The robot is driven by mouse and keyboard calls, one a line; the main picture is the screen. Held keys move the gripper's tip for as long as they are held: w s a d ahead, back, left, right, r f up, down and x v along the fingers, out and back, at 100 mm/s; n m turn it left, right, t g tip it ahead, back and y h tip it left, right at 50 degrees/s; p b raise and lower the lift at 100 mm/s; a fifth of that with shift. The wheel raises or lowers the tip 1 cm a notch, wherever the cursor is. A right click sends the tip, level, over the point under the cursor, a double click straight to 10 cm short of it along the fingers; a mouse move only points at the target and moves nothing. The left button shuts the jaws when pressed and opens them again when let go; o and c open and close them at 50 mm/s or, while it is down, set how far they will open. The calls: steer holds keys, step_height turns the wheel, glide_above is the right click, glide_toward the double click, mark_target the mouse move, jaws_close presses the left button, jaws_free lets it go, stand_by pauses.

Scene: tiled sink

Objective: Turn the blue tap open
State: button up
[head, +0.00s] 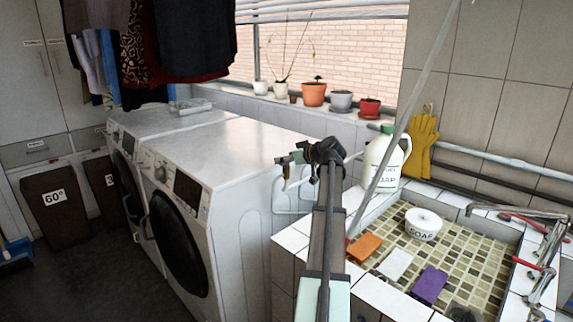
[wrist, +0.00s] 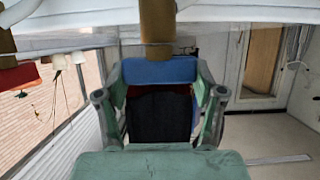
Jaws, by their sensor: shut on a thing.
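The blue tap's flat blue handle (wrist: 160,70) shows in the wrist view, below a brass-coloured stem (wrist: 158,30). My gripper (wrist: 158,80) has its two fingers on either side of the handle and is shut on it. In the head view my gripper (head: 318,153) is at the end of my outstretched arm, beside the pipes between the washing machine and the sink. A small brass tap part (head: 283,160) shows just left of it. The blue handle is hidden there by my gripper, so I cannot tell how far it is turned.
A second brass piece with a red part (wrist: 20,76) is at the wrist view's left edge. A white jug (head: 384,160) stands right of my gripper. The tiled sink (head: 375,291) holds sponges and a soap dish (head: 423,224). Washing machines (head: 215,165) stand left.

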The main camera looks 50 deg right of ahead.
steer(key=shift+f+y, duration=0.15)
steer(key=shift+y, duration=0.15)
steer(key=o, duration=1.2)
steer(key=shift+c, duration=0.2)
steer(key=v, duration=1.2)
steer(key=shift+a, duration=0.1)
